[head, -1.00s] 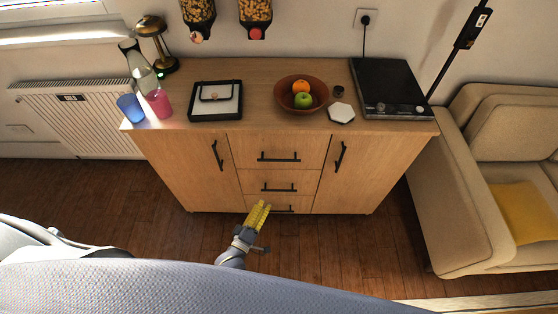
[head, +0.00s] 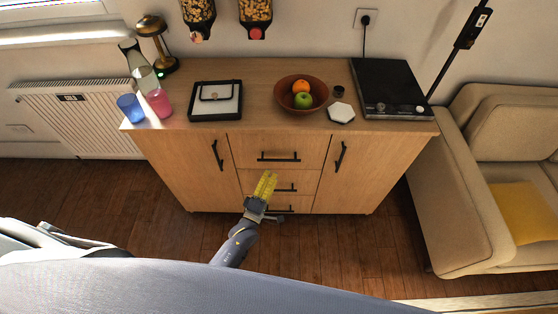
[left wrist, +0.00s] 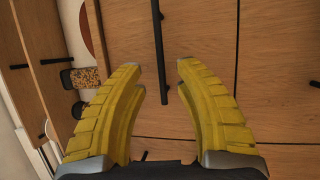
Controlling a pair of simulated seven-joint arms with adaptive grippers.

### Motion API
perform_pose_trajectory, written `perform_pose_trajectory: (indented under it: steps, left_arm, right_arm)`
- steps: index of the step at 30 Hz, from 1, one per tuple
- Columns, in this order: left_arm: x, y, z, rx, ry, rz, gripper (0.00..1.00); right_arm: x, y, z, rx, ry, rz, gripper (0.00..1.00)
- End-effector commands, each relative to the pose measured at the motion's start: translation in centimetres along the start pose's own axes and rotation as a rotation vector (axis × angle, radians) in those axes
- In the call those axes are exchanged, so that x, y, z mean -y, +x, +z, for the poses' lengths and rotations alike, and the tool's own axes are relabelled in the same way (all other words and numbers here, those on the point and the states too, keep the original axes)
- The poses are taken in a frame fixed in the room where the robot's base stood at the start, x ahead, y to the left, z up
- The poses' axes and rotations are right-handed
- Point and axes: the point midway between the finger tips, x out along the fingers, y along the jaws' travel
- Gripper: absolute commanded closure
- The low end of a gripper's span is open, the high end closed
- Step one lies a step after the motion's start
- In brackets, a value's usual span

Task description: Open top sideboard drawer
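The wooden sideboard (head: 195,178) stands against the wall, with three drawers in its middle column. The top drawer (head: 250,147) is closed and has a black bar handle (head: 279,157). My left gripper (head: 267,178), with yellow fingers, is in front of the drawer column, below the top handle in the head view. In the left wrist view its fingers (left wrist: 160,78) are apart and empty. A black bar handle (left wrist: 159,45) runs up the picture there, with its lower end between the fingertips. I cannot tell the depth between them. My right gripper is not in view.
Cabinet doors with black handles flank the drawers. On the sideboard top are a fruit bowl (head: 287,104), a tray (head: 194,116), a blue cup (head: 129,107) and a black hob-like appliance (head: 391,80). A sofa (head: 445,220) stands right. The wooden floor (head: 320,243) in front is clear.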

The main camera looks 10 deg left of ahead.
Motion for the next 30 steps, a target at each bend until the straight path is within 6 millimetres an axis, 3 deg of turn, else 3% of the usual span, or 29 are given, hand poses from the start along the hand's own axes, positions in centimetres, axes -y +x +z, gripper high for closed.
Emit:
perform_pose_trajectory:
  steps: [6, 15, 30]
  left_arm:
    - [-0.1, 3.8, 0.0, 0.0, 0.0, 0.002, 0.68]
    - [0.0, 6.9, 0.0, 0.0, 0.0, 0.0, 0.68]
    - [0.0, 7.7, 0.0, 0.0, 0.0, 0.0, 0.68]
  right_arm:
    - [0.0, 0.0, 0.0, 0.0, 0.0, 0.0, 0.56]
    - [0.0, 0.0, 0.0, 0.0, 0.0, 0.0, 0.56]
    - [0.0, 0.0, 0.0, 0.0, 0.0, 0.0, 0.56]
